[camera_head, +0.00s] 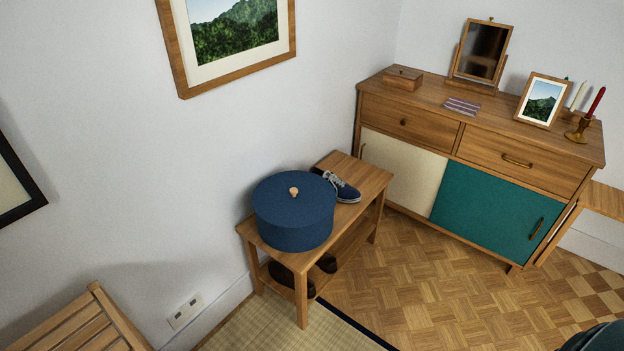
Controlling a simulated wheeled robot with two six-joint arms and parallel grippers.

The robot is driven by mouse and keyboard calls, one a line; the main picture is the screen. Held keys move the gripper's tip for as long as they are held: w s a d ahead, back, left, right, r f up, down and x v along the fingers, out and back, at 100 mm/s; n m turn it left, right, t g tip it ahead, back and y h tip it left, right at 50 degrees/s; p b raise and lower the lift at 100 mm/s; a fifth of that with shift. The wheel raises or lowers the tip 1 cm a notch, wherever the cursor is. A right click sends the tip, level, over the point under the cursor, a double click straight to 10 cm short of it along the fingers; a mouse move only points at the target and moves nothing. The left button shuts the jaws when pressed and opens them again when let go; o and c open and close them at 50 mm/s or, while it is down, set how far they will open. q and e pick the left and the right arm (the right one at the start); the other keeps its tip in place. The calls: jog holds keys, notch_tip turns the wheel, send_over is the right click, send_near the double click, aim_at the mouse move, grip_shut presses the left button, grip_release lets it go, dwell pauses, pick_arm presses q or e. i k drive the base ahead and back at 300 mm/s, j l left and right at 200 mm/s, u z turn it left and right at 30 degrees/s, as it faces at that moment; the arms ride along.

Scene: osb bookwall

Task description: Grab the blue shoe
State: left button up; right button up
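A dark blue shoe (347,191) with a pale sole and light laces lies on top of a small wooden bench (352,169). It sits toward the bench's far end, just behind a round blue lidded box (294,222) that stands on the same top. The box may hide part of the shoe from this angle. Neither of my grippers shows in the head view.
Dark brown shoes (281,273) rest on the bench's lower shelf. A wooden sideboard (444,131) stands behind, with a candlestick (578,132), frames and a mirror on top. A slatted wooden seat (80,328) is at lower left. The parquet floor (440,280) right of the bench is clear.

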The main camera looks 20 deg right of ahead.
aim_at(345, 194)
jog(key=i+l+u, duration=0.15)
jog(key=l, duration=0.5)
jog(key=i+l+u, duration=0.1)
jog(key=l, duration=0.6)
jog(key=i+l+u, duration=0.15)
jog(key=l, duration=0.55)
jog(key=i+l+u, duration=0.1)
jog(key=l, duration=0.6)
